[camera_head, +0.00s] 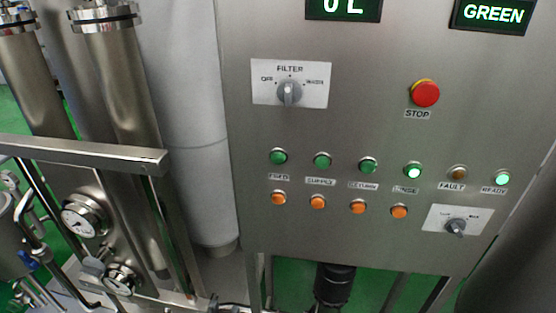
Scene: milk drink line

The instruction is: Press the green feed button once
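The green feed button (278,156) is at the left end of the upper button row on the steel control panel (370,120). It is a dark green dome in a metal ring, with a small label below it that reads FEED. It looks unlit, and nothing touches or covers it. An orange button (278,198) sits directly below it. I cannot make out either of my grippers in the head view.
Green buttons for supply (322,160) and a blurred label (368,165) stand right of feed. A lit green one (413,170) follows. A red stop button (425,93) and filter knob (289,92) are above. A steel bar (80,150) crosses the left.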

